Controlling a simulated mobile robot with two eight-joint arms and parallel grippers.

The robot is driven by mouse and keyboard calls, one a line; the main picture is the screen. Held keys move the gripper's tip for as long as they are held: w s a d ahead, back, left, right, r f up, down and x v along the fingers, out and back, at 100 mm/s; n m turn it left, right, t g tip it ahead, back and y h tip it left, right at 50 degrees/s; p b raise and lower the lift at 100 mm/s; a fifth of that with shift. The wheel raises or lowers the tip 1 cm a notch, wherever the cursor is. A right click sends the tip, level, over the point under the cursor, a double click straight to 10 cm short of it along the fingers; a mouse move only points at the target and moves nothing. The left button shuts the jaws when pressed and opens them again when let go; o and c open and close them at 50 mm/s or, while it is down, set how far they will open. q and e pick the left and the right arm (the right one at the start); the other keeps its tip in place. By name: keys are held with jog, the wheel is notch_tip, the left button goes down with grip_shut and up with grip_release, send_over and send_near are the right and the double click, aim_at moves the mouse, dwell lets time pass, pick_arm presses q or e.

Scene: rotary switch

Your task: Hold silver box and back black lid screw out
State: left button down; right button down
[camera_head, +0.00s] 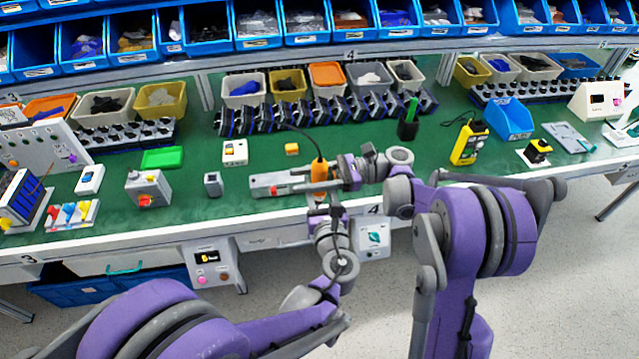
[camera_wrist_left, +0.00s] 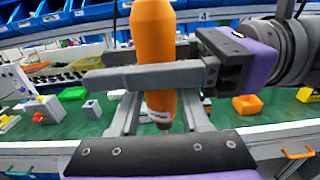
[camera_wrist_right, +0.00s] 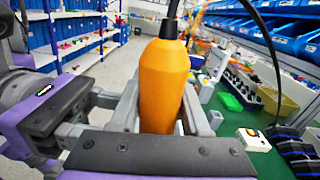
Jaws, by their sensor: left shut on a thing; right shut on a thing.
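An orange power screwdriver (camera_head: 319,172) with a black cord stands upright over the front of the bench. My right gripper (camera_head: 322,186) comes in from the right and is shut across its body, which fills the right wrist view (camera_wrist_right: 163,85). My left gripper (camera_head: 322,203) comes from below and is shut around the lower part of the same tool, seen in the left wrist view (camera_wrist_left: 155,60). A long silver box (camera_head: 270,184) with red parts lies just left of the tool. A small grey box (camera_head: 212,184) stands further left. No black lid or screw can be made out.
A grey box with a knob (camera_head: 148,189), a green block (camera_head: 162,158) and a white switch box (camera_head: 235,152) stand on the green bench (camera_head: 190,205). A pen holder (camera_head: 408,127) is behind my right arm.

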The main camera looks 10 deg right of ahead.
pick_arm(q)
jog(key=shift+d, duration=0.4)
pick_arm(e)
jog(key=c, duration=0.8)
grip_release()
jog(key=shift+a, duration=0.15)
pick_arm(q)
jog(key=shift+a, duration=0.1)
pick_arm(e)
jog(key=o, duration=0.5)
pick_arm(q)
jog(key=shift+a, duration=0.1)
pick_arm(e)
jog(key=shift+d, duration=0.2)
